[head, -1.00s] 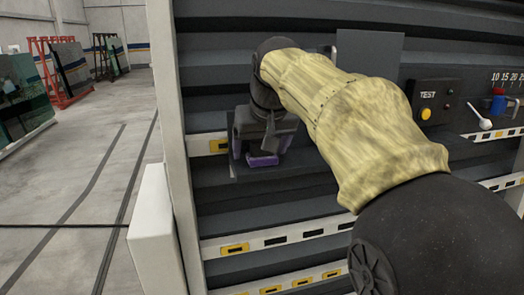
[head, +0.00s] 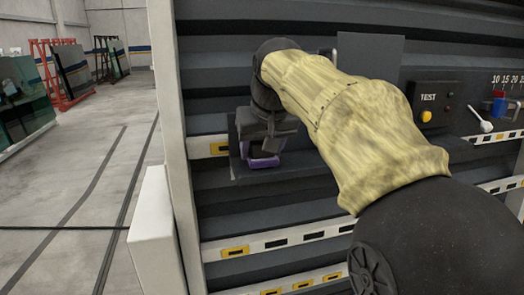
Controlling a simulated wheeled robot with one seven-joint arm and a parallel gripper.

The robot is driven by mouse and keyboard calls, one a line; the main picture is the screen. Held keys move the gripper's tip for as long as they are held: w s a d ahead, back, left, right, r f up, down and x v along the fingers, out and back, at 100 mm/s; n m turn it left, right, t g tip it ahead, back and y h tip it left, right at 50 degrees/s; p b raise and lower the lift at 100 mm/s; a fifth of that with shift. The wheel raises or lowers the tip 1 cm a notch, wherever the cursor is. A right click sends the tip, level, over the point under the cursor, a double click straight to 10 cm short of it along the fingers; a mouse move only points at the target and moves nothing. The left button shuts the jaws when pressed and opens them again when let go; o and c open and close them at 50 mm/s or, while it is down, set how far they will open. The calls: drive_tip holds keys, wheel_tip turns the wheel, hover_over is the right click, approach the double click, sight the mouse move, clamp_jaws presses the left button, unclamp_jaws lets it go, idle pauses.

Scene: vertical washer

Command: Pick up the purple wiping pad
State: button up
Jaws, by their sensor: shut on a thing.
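The purple wiping pad (head: 263,161) is in the head view, left of centre, at the tips of my gripper and in front of a dark panel. My gripper (head: 262,148) points down and its jaws are closed on the pad. The wrist and fingers hide the upper part of the pad. I cannot tell whether the pad still touches the dark surface below it.
A white post (head: 166,130) stands close left of my gripper. Open floor lies further left.

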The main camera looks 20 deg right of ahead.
drive_tip(key=shift+r, duration=4.9)
drive_tip(key=o, duration=0.5)
drive_tip(key=shift+c, duration=0.2)
drive_tip(key=c, duration=0.3)
drive_tip(key=shift+c, duration=0.3)
drive_tip(key=shift+d, duration=0.1)
